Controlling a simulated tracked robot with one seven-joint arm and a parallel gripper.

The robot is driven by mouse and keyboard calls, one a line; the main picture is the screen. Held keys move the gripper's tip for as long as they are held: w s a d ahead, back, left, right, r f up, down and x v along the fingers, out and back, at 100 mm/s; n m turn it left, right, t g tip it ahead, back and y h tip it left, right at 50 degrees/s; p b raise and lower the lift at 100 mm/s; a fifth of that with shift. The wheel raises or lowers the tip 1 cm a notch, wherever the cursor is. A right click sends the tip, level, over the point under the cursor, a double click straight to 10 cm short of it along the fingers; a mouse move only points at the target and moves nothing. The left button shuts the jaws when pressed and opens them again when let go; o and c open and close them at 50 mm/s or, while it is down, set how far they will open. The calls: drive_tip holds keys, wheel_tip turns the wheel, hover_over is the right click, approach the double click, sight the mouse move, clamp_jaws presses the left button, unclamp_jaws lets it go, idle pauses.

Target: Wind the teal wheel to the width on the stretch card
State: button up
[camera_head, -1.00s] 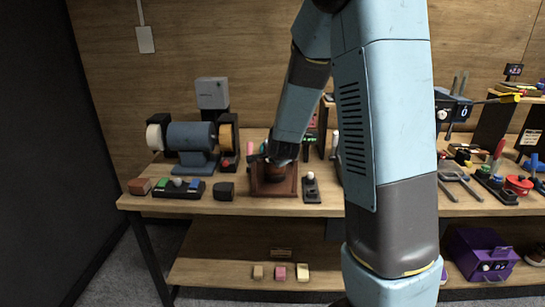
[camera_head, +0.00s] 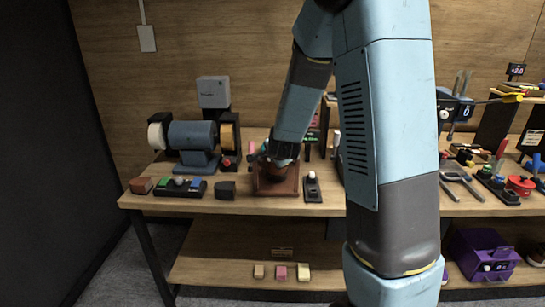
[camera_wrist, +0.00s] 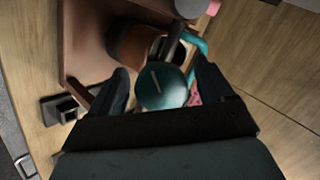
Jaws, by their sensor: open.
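The teal wheel (camera_wrist: 162,88) is a dark teal disc with a pale line across its face, close up in the wrist view. My gripper (camera_wrist: 162,68) is open, with one dark finger on each side of the wheel; I cannot tell if either touches it. In the head view my gripper (camera_head: 281,155) is low over a reddish-brown wooden stand (camera_head: 276,190), and the wheel is mostly hidden there. A brown rounded piece (camera_wrist: 130,42) sits beside the wheel. I cannot make out a stretch card or its figure.
A bench grinder (camera_head: 192,140) stands to the left, behind a button strip (camera_head: 180,188) and a dark block (camera_head: 225,190). A small lever box (camera_head: 312,188) is close to the stand's right. Clamps and tools crowd the bench's right side.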

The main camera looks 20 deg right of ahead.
drive_tip(key=v, duration=1.3)
drive_tip(key=shift+s, duration=0.4)
